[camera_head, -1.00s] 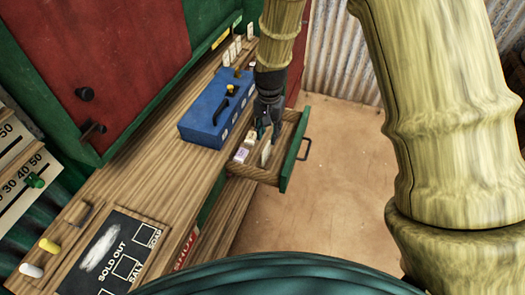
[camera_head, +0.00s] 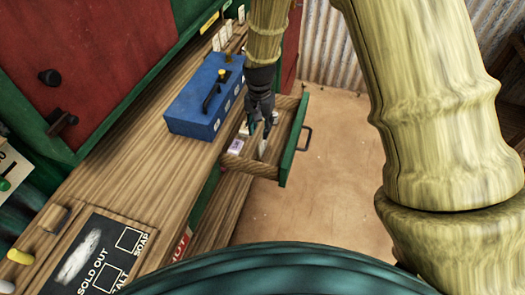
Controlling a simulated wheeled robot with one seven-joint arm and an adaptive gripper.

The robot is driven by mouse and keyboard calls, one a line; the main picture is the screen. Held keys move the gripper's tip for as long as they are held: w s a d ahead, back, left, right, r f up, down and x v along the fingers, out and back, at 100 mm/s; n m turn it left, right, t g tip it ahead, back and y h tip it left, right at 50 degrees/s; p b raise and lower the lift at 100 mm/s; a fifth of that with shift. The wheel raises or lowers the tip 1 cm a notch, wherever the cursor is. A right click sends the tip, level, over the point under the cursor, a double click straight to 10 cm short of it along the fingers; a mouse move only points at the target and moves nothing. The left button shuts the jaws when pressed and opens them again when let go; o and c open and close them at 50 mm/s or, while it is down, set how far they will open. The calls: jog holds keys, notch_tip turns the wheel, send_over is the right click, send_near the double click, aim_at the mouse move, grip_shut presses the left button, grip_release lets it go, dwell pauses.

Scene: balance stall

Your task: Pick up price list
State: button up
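An open wooden drawer with a green front (camera_head: 296,143) sticks out from under the counter. In it lie a pale card with a purple mark (camera_head: 236,146) and a narrow cream piece (camera_head: 263,147) that looks upright. I cannot read either, so I cannot tell which one is the price list. My gripper (camera_head: 260,128) points down into the drawer, right above the cream piece. Its dark fingers partly cover the drawer's inside. Whether they touch or close on the cream piece is too small to tell.
A blue cash box (camera_head: 200,108) with a handle stands on the counter just left of the drawer. A sold-out board (camera_head: 100,255) lies at the near end. Several small cards (camera_head: 222,38) stand behind the box. The floor (camera_head: 330,175) right of the drawer is clear.

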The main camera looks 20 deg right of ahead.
aim_at(263, 145)
jog(key=shift+f+p, duration=0.3)
jog(key=shift+f, duration=1.7)
jog(key=shift+s+d+f+p, duration=0.15)
jog(key=shift+f+p, duration=0.1)
jog(key=shift+f, duration=0.35)
jog(key=shift+w+d+f+p, duration=0.1)
jog(key=shift+d+f+p, duration=0.15)
jog(key=shift+f, duration=0.35)
jog(key=shift+s+d+f+p, duration=0.1)
jog(key=shift+f+p, duration=0.2)
jog(key=shift+f, duration=1.2)
grip_shut()
